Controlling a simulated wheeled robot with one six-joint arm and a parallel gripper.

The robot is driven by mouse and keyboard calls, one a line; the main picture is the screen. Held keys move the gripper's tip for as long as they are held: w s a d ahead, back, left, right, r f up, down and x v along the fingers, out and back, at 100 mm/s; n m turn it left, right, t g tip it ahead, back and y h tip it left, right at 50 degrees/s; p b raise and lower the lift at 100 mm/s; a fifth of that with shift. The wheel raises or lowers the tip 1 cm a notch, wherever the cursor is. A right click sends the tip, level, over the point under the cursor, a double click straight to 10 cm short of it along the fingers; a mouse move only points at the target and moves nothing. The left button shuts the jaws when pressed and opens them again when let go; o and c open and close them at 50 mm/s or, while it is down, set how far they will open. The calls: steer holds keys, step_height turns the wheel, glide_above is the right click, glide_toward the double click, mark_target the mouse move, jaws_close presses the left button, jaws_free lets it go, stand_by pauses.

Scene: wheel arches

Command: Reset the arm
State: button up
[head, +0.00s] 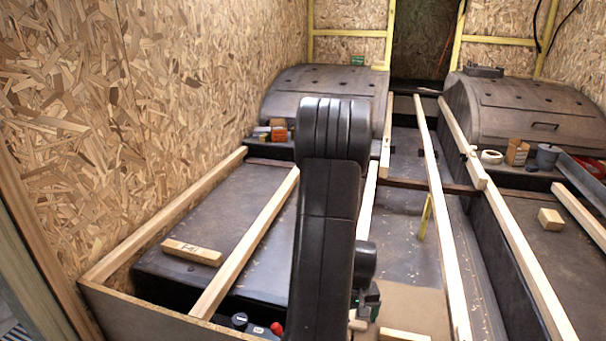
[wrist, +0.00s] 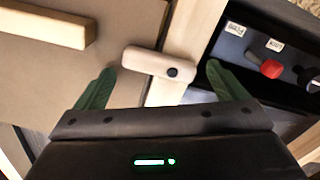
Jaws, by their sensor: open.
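My arm (head: 327,210) stands upright in the middle of the head view and hides much of what is behind it. My gripper (wrist: 162,65) is open in the wrist view, its two green fingers spread apart with nothing held. A pale rounded wooden piece with a black dot (wrist: 140,60) lies across a wooden batten (wrist: 192,35) ahead of the gap between the fingers. I cannot tell whether either finger touches it. In the head view only a little of the green on my gripper shows, low beside the arm.
A dark panel with a red knob (wrist: 272,69) and labels lies near the right finger. A wooden block (wrist: 45,25) lies at upper left. Long battens (head: 440,215) run between the wheel arches (head: 540,105). A loose block (head: 192,252) lies left; small boxes (head: 517,152) sit right.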

steer(key=n, duration=0.3)
steer(key=shift+w+a+b, duration=0.1)
steer(key=shift+w+b, duration=0.15)
steer(key=shift+b, duration=0.1)
step_height(320, 180, up, 14)
steer(key=p, duration=0.5)
steer(key=shift+f, duration=0.15)
